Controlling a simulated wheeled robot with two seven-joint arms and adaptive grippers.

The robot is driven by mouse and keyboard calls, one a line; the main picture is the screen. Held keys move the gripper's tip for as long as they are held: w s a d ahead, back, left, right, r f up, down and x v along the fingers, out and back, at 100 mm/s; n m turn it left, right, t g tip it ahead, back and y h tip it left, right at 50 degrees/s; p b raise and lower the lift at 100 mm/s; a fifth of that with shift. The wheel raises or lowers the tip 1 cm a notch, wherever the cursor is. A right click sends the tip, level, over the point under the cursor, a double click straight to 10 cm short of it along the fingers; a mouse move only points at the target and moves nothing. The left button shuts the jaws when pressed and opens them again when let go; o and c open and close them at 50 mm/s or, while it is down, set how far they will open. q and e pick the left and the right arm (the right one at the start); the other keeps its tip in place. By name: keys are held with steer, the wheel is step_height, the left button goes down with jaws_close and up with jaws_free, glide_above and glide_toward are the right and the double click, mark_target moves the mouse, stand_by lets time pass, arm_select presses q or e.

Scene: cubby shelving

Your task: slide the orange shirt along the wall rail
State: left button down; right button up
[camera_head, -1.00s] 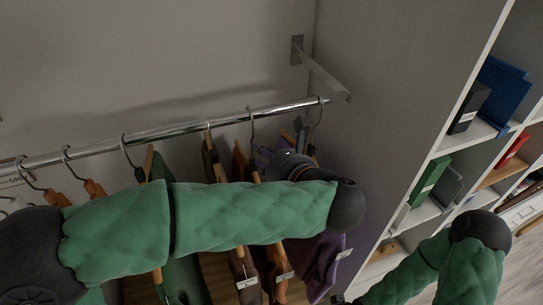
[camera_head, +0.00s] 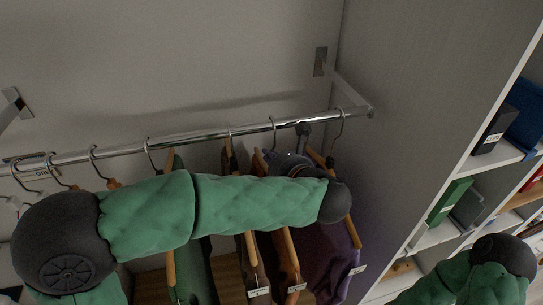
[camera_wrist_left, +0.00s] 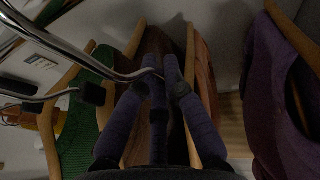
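The orange-brown shirt (camera_head: 286,265) hangs from the chrome rail (camera_head: 190,136), between a brown garment and a purple one. Its upper part is hidden behind my left forearm in the head view. In the left wrist view an orange-brown garment (camera_wrist_left: 205,75) hangs just right of the fingers. My left gripper (camera_head: 303,132) is just below the rail, between the orange shirt's hook and the purple garment's hook. In the wrist view its dark fingers (camera_wrist_left: 160,70) are close together near a hook; whether they grip anything is unclear. My right arm shows at lower right, its gripper out of view.
The purple garment (camera_head: 325,262) hangs to the right, near the side panel (camera_head: 420,100). Green (camera_head: 195,275) and other garments hang to the left. A bracket (camera_head: 345,90) holds the rail's right end. Shelves with books stand beyond the panel.

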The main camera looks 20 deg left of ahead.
arm_select(q)
steer(key=shift+w+d, duration=0.55)
steer(key=shift+d, duration=0.25)
steer(key=shift+w+d, duration=0.5)
steer(key=shift+d, duration=0.25)
steer(key=shift+w+d, duration=0.55)
steer(key=shift+d, duration=0.25)
steer(key=shift+b, duration=0.35)
steer(key=shift+b, duration=0.35)
steer(key=c, duration=1.3)
jaws_free()
steer(key=shift+d, duration=0.1)
steer(key=v, duration=1.2)
